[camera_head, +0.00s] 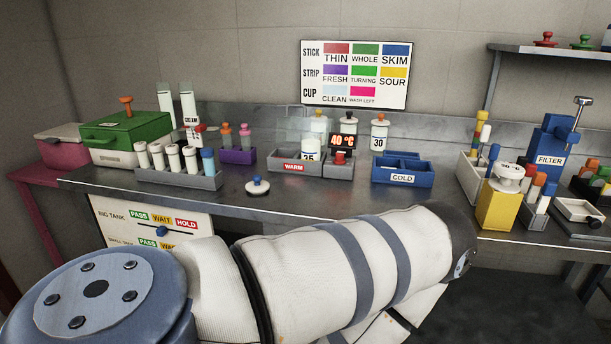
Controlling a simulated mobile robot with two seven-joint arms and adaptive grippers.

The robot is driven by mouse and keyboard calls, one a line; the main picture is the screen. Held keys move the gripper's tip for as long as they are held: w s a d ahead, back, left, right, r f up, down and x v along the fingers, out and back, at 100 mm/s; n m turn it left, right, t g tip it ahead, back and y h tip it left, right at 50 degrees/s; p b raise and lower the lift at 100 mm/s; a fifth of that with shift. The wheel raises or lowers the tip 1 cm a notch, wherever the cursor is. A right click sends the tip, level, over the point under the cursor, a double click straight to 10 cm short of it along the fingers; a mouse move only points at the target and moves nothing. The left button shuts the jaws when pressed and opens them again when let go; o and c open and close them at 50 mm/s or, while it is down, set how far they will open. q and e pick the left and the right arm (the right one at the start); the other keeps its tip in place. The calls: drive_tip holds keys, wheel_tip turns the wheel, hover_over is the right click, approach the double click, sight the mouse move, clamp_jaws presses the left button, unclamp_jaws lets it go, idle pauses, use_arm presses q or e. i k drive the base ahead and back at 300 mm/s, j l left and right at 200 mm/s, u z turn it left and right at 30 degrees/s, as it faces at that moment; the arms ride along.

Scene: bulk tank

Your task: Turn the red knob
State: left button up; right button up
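A red knob (340,158) sits on the front part of a dark unit under a display (343,140) reading 40 °C, beside the grey WARM tray (292,161) on the metal bench. Another red knob-shaped piece (545,39) stands on the wall shelf at the upper right. A large white and blue arm of mine crosses the foreground below the bench's front edge. Neither of my grippers shows in this view.
A blue COLD tray (403,178) is right of the display unit. A white-topped, dark-knobbed lid (257,187) lies near the bench's front edge. A purple rack (238,156), tube rack (178,178) and green box (126,139) stand left. A yellow block (497,212) stands right.

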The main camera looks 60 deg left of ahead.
sight(339, 159)
drive_tip(key=u, duration=1.95)
